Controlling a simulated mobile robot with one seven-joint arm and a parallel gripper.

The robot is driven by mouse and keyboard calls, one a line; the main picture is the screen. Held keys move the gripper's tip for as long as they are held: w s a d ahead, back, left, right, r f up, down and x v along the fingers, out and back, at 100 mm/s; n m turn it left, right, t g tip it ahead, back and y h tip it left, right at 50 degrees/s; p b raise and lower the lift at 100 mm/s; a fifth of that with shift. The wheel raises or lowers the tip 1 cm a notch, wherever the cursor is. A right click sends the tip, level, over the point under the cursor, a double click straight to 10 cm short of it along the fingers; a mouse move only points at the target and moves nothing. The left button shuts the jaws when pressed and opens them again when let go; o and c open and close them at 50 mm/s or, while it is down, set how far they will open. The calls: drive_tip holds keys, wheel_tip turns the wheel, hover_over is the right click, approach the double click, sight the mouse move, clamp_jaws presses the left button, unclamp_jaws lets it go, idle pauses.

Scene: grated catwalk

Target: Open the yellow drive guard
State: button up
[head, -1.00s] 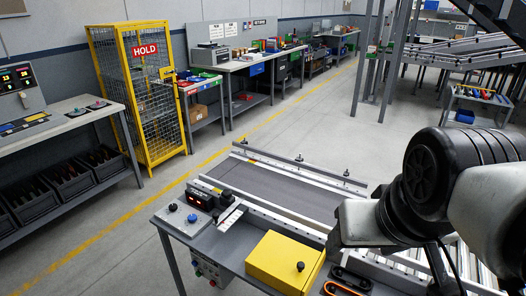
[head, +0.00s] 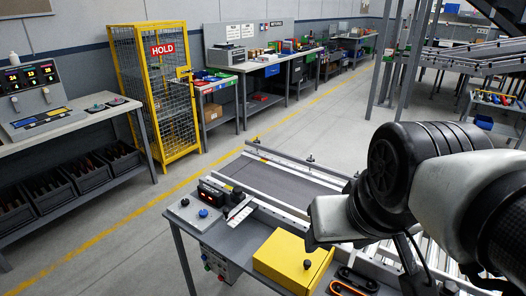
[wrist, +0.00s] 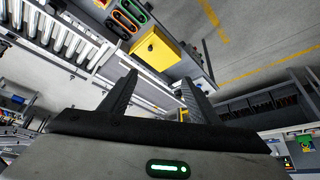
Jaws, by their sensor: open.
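The yellow drive guard (head: 285,258) is a yellow box with a black knob (head: 307,264) on top, at the front of the conveyor bench. It looks closed. The guard also shows in the wrist view (wrist: 158,50), upper centre, beyond the fingertips. My gripper (wrist: 159,78) is open and empty in the wrist view, its two dark fingers apart and not touching the guard. In the head view my arm is right of the guard, and the fingers are hidden there.
The conveyor belt (head: 285,178) runs behind. A yellow cage (head: 160,105) stands at the back; the floor left of the bench is clear.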

drive_tip(key=shift+n+g+y, duration=0.4)
drive_tip(key=shift+y, duration=0.1)
drive_tip(key=w+f+b, duration=0.3)
drive_tip(key=w+f, duration=0.1)
drive_tip(key=w+d+f+b, duration=0.1)
drive_tip(key=w+f+b, duration=0.2)
drive_tip(key=w+f, duration=0.1)
drive_tip(key=w+f+b, duration=0.3)
drive_tip(key=w+f, duration=0.1)
drive_tip(key=f, duration=0.1)
drive_tip(key=shift+d+f, duration=0.3)
drive_tip(key=shift+f, duration=0.05)
drive_tip(key=c, duration=0.3)
drive_tip(key=b, duration=0.5)
approach(308, 262)
drive_tip(key=shift+h, duration=0.3)
drive_tip(key=b+x, duration=0.1)
drive_tip(key=x, duration=0.1)
drive_tip(key=b+x, duration=0.1)
drive_tip(key=x, duration=0.2)
drive_tip(key=b+x, duration=0.1)
drive_tip(key=x, duration=0.2)
drive_tip(key=shift+a+f+b, duration=0.1)
drive_tip(key=shift+a+b, duration=0.2)
drive_tip(key=shift+a, duration=0.05)
drive_tip(key=shift+c, duration=0.2)
clamp_jaws()
